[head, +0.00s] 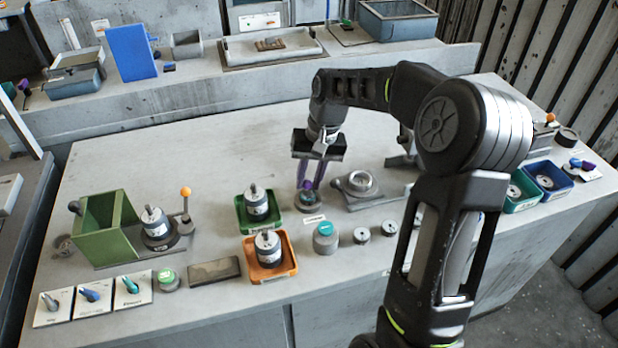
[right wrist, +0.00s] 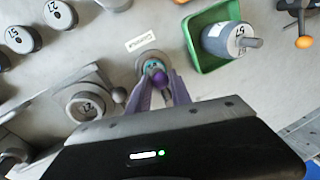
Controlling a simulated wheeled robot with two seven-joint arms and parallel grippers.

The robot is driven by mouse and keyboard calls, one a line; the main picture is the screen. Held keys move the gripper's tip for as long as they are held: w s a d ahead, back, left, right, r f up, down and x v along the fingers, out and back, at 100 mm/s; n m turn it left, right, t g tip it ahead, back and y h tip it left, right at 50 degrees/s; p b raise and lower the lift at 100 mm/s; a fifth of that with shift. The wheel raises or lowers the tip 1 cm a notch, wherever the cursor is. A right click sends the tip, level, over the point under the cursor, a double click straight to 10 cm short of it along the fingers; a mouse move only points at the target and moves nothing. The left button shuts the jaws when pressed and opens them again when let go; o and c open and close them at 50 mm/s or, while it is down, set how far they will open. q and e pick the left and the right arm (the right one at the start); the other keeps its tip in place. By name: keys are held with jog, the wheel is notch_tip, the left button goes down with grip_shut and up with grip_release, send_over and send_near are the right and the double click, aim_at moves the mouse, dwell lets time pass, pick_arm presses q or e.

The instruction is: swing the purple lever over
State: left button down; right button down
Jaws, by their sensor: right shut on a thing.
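The purple lever (right wrist: 160,80) shows as a small purple knob over a round grey base with a teal top (right wrist: 152,66), in the right wrist view. In the head view the purple lever (head: 308,184) is at the middle of the bench, right of the green tray. My right gripper (head: 307,188) reaches down from above, its purple-tinted fingers shut on the knob; it also shows in the right wrist view (right wrist: 161,84). The fingers hide part of the lever, so its exact tilt is hard to tell. My left gripper is not in view.
A green tray (head: 240,212) and an orange tray (head: 251,274) with grey cylinders stand to the left. A grey ring fixture (head: 346,203) sits close on the right. A teal-topped cylinder (head: 326,243) and small weights stand in front. The bench behind the lever is clear.

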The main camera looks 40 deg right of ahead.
jog(key=shift+a+m, duration=0.1)
jog(key=shift+m, duration=0.2)
jog(key=a+m, duration=0.1)
jog(key=w+m+b, duration=0.1)
jog(key=m, duration=0.1)
jog(key=shift+a+m+t+h, duration=0.3)
jog(key=shift+a, duration=0.05)
jog(key=m, duration=0.1)
jog(key=w+a+m, duration=0.1)
jog(key=m, duration=0.2)
jog(key=shift+w+a+h+b, duration=0.25)
jog(key=shift+w+h+b, duration=0.1)
jog(key=shift+h+b, duration=0.05)
jog(key=m, duration=0.2)
jog(key=w+m, duration=0.1)
jog(key=m, duration=0.1)
jog(key=w+m+h, duration=0.1)
jog(key=m, duration=0.1)
jog(key=shift+w+a+b, duration=0.25)
jog(key=shift+a+b, duration=0.1)
jog(key=shift+a, duration=0.05)
jog(key=shift+w+d+m+h, duration=0.15)
jog(key=shift+w+m, duration=0.35)
jog(key=shift+m, duration=0.5)
jog(key=shift+w+d+m+h, duration=0.1)
jog(key=shift+w+m+h, duration=0.25)
jog(key=shift+m, duration=0.65)
jog(key=shift+w, duration=0.1)
jog(key=shift+r, duration=0.1)
